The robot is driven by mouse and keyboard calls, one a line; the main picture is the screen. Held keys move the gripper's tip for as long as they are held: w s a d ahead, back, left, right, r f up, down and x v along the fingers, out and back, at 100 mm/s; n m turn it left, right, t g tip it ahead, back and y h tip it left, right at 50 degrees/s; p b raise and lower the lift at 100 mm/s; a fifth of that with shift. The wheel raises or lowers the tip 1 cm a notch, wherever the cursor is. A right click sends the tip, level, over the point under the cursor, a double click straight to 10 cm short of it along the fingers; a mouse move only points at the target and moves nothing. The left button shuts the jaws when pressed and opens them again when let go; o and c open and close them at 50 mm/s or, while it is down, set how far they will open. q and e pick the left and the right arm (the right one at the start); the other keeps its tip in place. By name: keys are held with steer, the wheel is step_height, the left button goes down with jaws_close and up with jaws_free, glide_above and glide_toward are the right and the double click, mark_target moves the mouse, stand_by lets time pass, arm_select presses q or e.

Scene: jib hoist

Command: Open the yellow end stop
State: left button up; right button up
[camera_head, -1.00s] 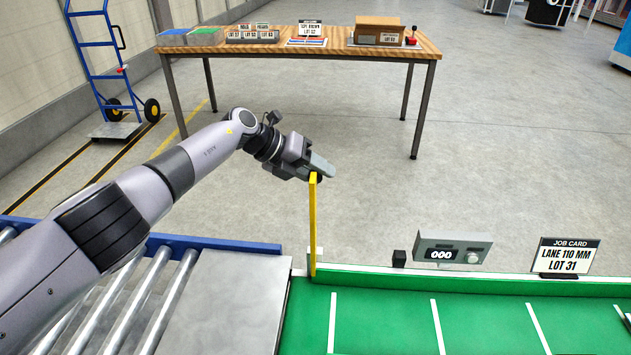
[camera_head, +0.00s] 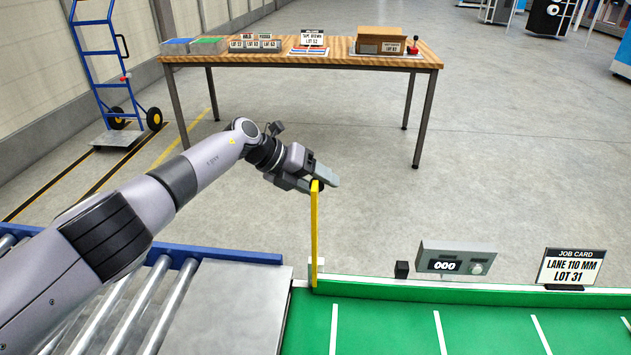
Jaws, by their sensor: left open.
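The yellow end stop (camera_head: 314,238) stands upright as a thin bar at the left end of the green lane's back rail, by the edge of the grey plate. A dark round knob (camera_head: 320,186) is at its top. My left gripper (camera_head: 325,178) is at the top of the end stop, with its fingers pointing right. It is open, and its fingers are close to the knob. I cannot tell whether they touch it. My right gripper is not in view.
A green lane (camera_head: 390,335) with white lines lies at front right. A counter box (camera_head: 455,260) and a job card (camera_head: 571,267) stand along its back rail. Rollers (camera_head: 135,308) and a grey plate (camera_head: 225,305) lie left. A wooden table (camera_head: 290,57) stands behind, with open floor between.

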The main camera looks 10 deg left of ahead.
arm_select(q)
steer(key=shift+a+r, duration=0.1)
steer(key=shift+r, duration=0.05)
steer(key=p+v, duration=0.2)
steer(key=v, duration=0.4)
steer(key=shift+s+a+r, duration=0.15)
steer(key=shift+a+r, duration=0.05)
steer(key=shift+a, duration=0.1)
